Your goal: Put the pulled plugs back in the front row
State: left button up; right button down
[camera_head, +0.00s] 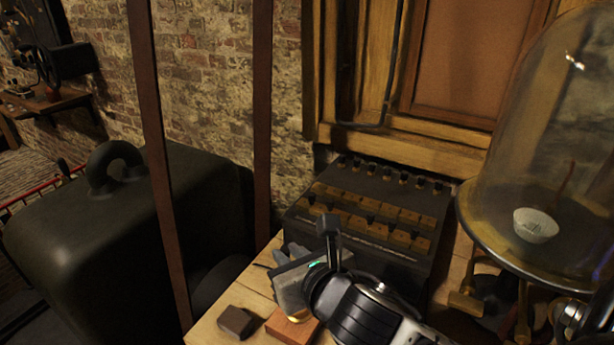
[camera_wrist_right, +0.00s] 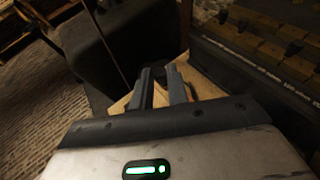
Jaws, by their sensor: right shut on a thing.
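A dark box (camera_head: 400,262) with rows of brass blocks (camera_head: 372,215) on its sloping top stands against the wall. Several small brass-and-black knobs (camera_head: 384,172) line its back edge. I cannot tell which holes in the front row hold plugs. My right gripper (camera_head: 286,254) is in front of the box's left front corner, low over the wooden table. It also shows in the right wrist view (camera_wrist_right: 164,76), its fingers close together. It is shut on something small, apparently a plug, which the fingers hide.
A dark brown block (camera_head: 236,320) and an orange-brown wooden block (camera_head: 292,327) lie on the table (camera_head: 222,297) near my right gripper. A glass bell jar (camera_head: 530,130) stands close on the right. A large dark weight (camera_head: 95,235) is at the left.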

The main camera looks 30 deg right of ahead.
jog(key=w+d+m+g+h+b, duration=0.1)
jog(key=w+d+m+g+h, duration=0.2)
jog(key=d+m+g+h, duration=0.1)
jog(key=w+d+m+g+h+b, duration=0.1)
jog(key=w+d+m+g+h, duration=0.1)
jog(key=d+m+g+h, duration=0.2)
jog(key=w+d+m+g+h+b, duration=0.1)
jog(key=w+d+m+g+h, duration=0.2)
jog(key=d+m, duration=0.6)
jog(key=shift+w+d+r+m+g+h+b, duration=0.2)
jog(key=shift+g+h, duration=0.15)
jog(key=shift+g, duration=0.35)
jog(key=shift+w+d+r+m+g+h+b, duration=0.15)
jog(key=shift+g+h, duration=0.2)
jog(key=shift+g, duration=0.35)
jog(key=f+b, duration=0.2)
jog(key=b, duration=0.1)
jog(key=shift+a, duration=0.1)
pick_arm(q)
jog(key=f, duration=0.1)
jog(key=w+f, duration=0.1)
jog(key=shift+d+f, duration=0.35)
jog(key=shift+r+t, duration=0.3)
pick_arm(e)
jog(key=shift+r, duration=0.15)
pick_arm(q)
jog(key=shift+r+p, duration=0.7)
jog(key=shift+p, duration=0.3)
pick_arm(e)
jog(key=shift+a, duration=0.1)
